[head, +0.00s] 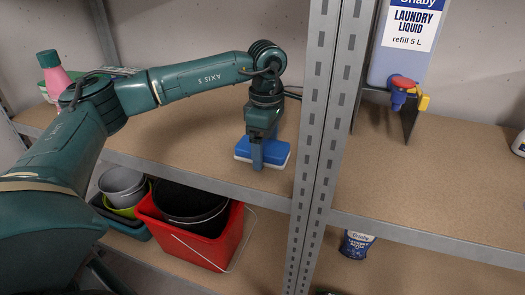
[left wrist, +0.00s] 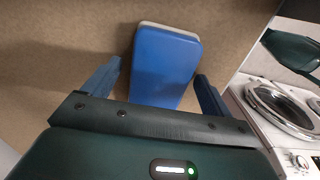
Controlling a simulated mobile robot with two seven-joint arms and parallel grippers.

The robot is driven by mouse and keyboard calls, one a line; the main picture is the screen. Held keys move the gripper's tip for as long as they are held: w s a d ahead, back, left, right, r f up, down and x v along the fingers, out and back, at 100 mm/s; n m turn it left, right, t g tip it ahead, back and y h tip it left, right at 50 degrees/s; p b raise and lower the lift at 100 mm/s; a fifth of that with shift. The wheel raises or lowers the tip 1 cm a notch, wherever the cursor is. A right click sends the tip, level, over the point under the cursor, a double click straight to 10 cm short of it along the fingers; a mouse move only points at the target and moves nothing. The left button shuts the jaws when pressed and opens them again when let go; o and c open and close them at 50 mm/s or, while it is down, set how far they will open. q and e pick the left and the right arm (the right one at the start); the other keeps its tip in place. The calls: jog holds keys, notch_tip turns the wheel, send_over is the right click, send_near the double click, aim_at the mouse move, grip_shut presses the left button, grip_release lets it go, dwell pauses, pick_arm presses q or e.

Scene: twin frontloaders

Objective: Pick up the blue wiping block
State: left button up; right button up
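The blue wiping block (head: 275,153), with a pale underside layer, lies on the brown shelf board (head: 190,150) just left of the metal upright. My left gripper (head: 257,164) points down at the block and partly covers its left part in the head view. In the left wrist view the block (left wrist: 166,65) lies between and beyond the two blue fingers of my left gripper (left wrist: 160,85). The fingers are spread wide, with a gap visible on both sides of the block.
A perforated metal upright (head: 325,130) stands close right of the block. A laundry liquid container (head: 408,45) with a tap is right of it. A pink bottle (head: 52,72) is at left. A red bucket (head: 195,235) sits below. Washing machines (left wrist: 285,110) show in the wrist view.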

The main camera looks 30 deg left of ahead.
aim_at(266, 146)
pick_arm(q)
jog(key=c, duration=0.9)
jog(key=shift+c, duration=0.4)
pick_arm(e)
jog(key=shift+s+f, duration=0.1)
pick_arm(q)
notch_tip(266, 146, up, 10)
jog(key=p, duration=0.1)
jog(key=shift+p, duration=0.4)
pick_arm(e)
jog(key=shift+s+d+r+m, duration=0.15)
jog(key=shift+d+r+m, duration=0.05)
jog(key=shift+r, duration=0.3)
jog(key=shift+s+d+r+m, duration=0.1)
jog(key=shift+d+r+m, duration=0.1)
jog(key=shift+r, duration=0.3)
pick_arm(q)
jog(key=o, duration=0.5)
jog(key=shift+c, duration=0.2)
jog(key=c, duration=0.4)
jog(key=shift+o, duration=0.2)
